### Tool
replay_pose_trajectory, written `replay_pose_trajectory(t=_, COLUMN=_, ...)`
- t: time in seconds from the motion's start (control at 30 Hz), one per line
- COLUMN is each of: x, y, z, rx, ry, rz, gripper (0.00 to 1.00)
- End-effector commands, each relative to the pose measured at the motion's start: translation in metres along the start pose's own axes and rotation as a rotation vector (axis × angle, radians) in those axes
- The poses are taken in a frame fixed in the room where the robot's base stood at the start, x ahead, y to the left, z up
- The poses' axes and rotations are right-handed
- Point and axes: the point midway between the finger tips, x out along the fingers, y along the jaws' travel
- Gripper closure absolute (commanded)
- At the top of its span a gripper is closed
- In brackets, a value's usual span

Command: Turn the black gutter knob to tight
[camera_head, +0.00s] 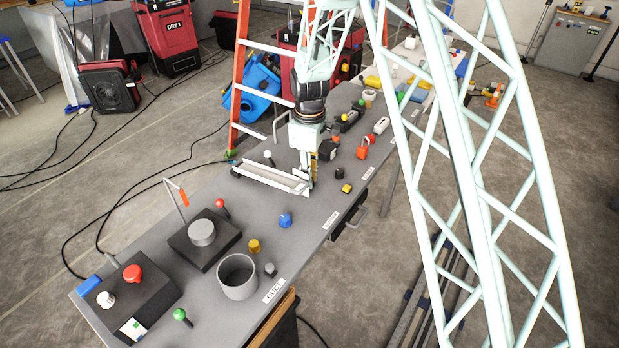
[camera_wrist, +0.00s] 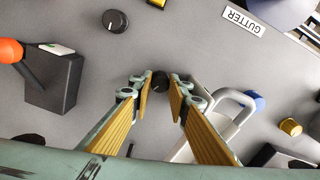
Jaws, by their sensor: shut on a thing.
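My gripper (camera_wrist: 160,88) points down at the bench, with its yellow-padded fingers around a small black knob (camera_wrist: 160,79) in the wrist view. The fingers are closed on its sides. The knob's pointer and setting cannot be read. The white gutter (camera_head: 270,178) lies on the bench just left of my gripper (camera_head: 308,180) in the head view; its pale end also shows at the right finger in the wrist view. The gripped knob is hidden in the head view. The GUTTER label (camera_wrist: 243,20) lies on the bench at the upper right of the wrist view.
A second black knob with a white mark (camera_wrist: 115,21) stands apart, beside a yellow block (camera_head: 346,188). A dark block with an orange ball lever (camera_wrist: 52,78) stands left in the wrist view. A blue knob (camera_head: 285,220) and grey cup (camera_head: 237,277) stand nearer the front.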

Motion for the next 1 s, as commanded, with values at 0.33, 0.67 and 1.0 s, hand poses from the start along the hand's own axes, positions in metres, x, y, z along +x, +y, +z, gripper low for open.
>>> replay_pose_trajectory(t=0.33, x=-0.0001, y=-0.0003, z=0.0, rx=-0.001, ry=0.0, rz=0.0, gripper=0.78)
replay_pose_trajectory(t=0.67, x=0.0002, y=-0.0007, z=0.0002, rx=-0.022, ry=-0.001, rz=-0.001, gripper=0.78)
replay_pose_trajectory(t=1.0, x=0.0003, y=-0.0009, z=0.0003, rx=-0.137, ry=-0.001, rz=-0.002, gripper=0.78)
